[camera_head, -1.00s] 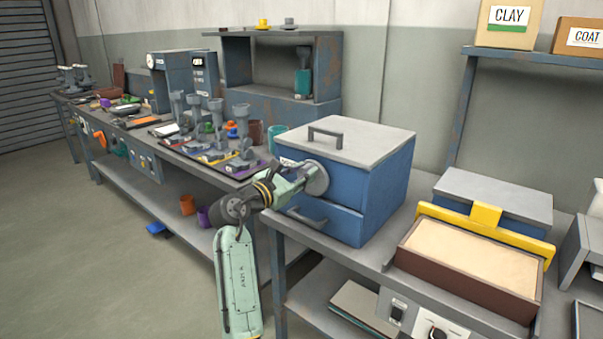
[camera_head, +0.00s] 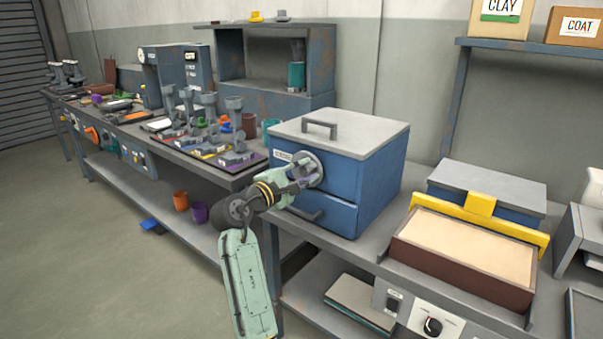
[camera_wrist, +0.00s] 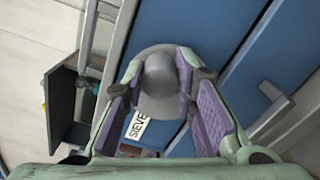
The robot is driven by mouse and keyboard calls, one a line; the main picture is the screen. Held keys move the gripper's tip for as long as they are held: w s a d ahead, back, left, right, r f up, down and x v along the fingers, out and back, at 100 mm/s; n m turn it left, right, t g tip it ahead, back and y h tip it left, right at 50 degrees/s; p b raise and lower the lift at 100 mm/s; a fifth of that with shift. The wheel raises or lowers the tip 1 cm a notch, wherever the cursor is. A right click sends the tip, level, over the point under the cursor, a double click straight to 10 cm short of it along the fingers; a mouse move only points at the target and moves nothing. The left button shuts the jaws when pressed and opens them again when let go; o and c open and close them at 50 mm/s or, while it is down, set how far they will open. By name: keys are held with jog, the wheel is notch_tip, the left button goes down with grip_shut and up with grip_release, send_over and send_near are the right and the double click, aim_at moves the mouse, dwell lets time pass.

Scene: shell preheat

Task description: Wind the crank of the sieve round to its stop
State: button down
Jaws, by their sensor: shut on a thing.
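The sieve is a blue box (camera_head: 378,190) with a grey lid (camera_head: 340,128), standing on the bench. A white label reading SIEVE (camera_wrist: 138,126) is on its blue face in the wrist view. The crank is a grey round plate on that face with a grey knob (camera_wrist: 160,75) standing out from it. My gripper (camera_head: 303,172) is at the crank, and its purple-padded fingers lie either side of the knob in the wrist view, shut on it. The fingers partly hide the crank plate. A dark handle (camera_head: 306,214) is on the lower front of the sieve.
A tray of sand (camera_head: 465,244) with a yellow bar (camera_head: 481,204) stands to the right. A long bench (camera_head: 215,170) with tools and grey castings runs left. A control panel with a knob (camera_head: 433,325) is at the lower right. Open floor (camera_head: 90,250) lies left of my arm.

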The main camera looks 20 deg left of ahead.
jog(key=m, duration=0.1)
jog(key=f+m+b, duration=0.1)
jog(key=m+b, duration=0.1)
jog(key=shift+s+d+f+m, duration=0.1)
jog(key=shift+d+f+m, duration=0.15)
jog(key=shift+m, duration=0.15)
jog(key=shift+w+a+f+m+b, duration=0.2)
jog(key=shift+a+f+m+b, duration=0.45)
jog(key=shift+m+b, duration=2.5)
jog(key=shift+w+a+f+m+b, duration=0.2)
jog(key=shift+a+f+m+b, duration=0.4)
jog(key=shift+m+b, duration=2.45)
jog(key=shift+w+a+f+m+b, duration=0.3)
jog(key=shift+f+m+b, duration=0.9)
jog(key=shift+m, duration=3.5)
jog(key=shift+s+a+r+b, duration=0.1)
jog(key=shift+r+b, duration=0.25)
jog(key=c, duration=1.3)
grip_release()
